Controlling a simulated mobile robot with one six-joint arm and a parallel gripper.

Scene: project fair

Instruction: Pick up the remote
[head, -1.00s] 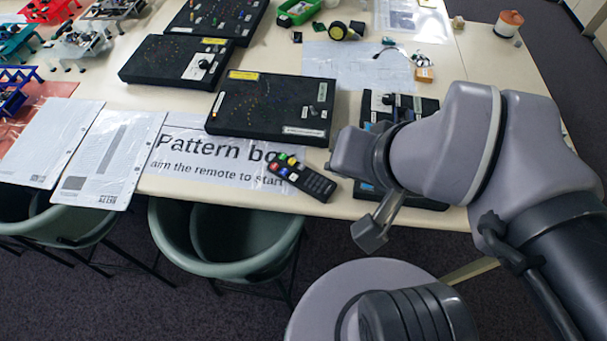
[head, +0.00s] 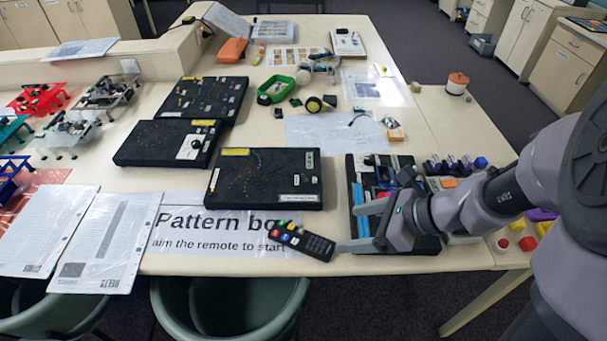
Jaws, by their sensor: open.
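The remote (head: 303,241) is black with coloured buttons at its upper left end. It lies flat near the front edge of the table, on the right end of a white sign (head: 200,232) reading "Pattern bo..." and "aim the remote to start". My gripper (head: 348,227) is just to the right of the remote, with two grey fingers spread and pointing left towards it. The gap between the fingers looks empty. The gripper appears apart from the remote; its exact height above the table is hard to tell.
A black pattern board (head: 264,178) lies behind the remote. Another black board (head: 372,166) with blue parts is partly under my gripper. Two white sheets (head: 103,240) lie to the left. Green chairs (head: 230,310) stand at the front edge. Small coloured pieces (head: 517,228) lie at the right.

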